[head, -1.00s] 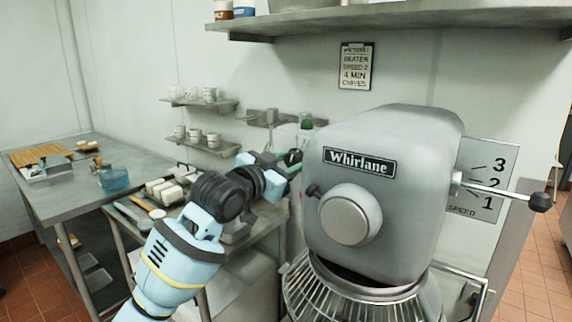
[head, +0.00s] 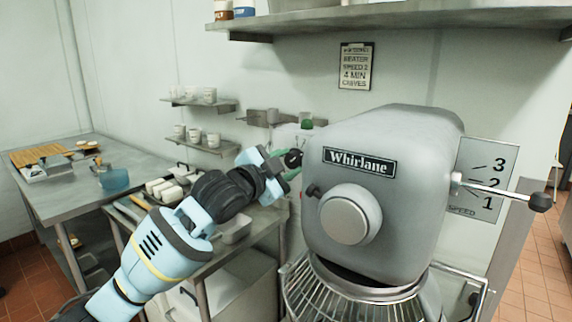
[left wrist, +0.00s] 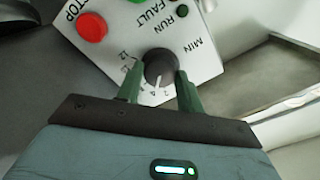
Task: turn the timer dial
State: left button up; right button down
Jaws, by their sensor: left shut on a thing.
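The timer dial is a dark round knob (left wrist: 160,66) on a white control panel (left wrist: 205,62) in the left wrist view. Its white pointer line faces down the picture, among small numbers that are partly hidden. My left gripper (left wrist: 160,84) is shut on the dial, with one green finger on each side of it. In the head view the dial (head: 293,158) shows as a small dark disc left of the mixer, at the tips of my left gripper (head: 287,166). My right gripper is not in view.
A red stop button (left wrist: 92,27) and a green button sit on the same panel, close to the dial. The large grey mixer (head: 385,145) stands just right of my left gripper. A wall sign (head: 356,66) reads "speed 2" and "4 min".

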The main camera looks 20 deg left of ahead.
pick_arm(q)
jog(key=o, duration=1)
jog(key=shift+s, duration=0.1)
jog(key=v, duration=0.7)
jog(key=shift+s+a, duration=0.15)
jog(key=shift+s, duration=0.15)
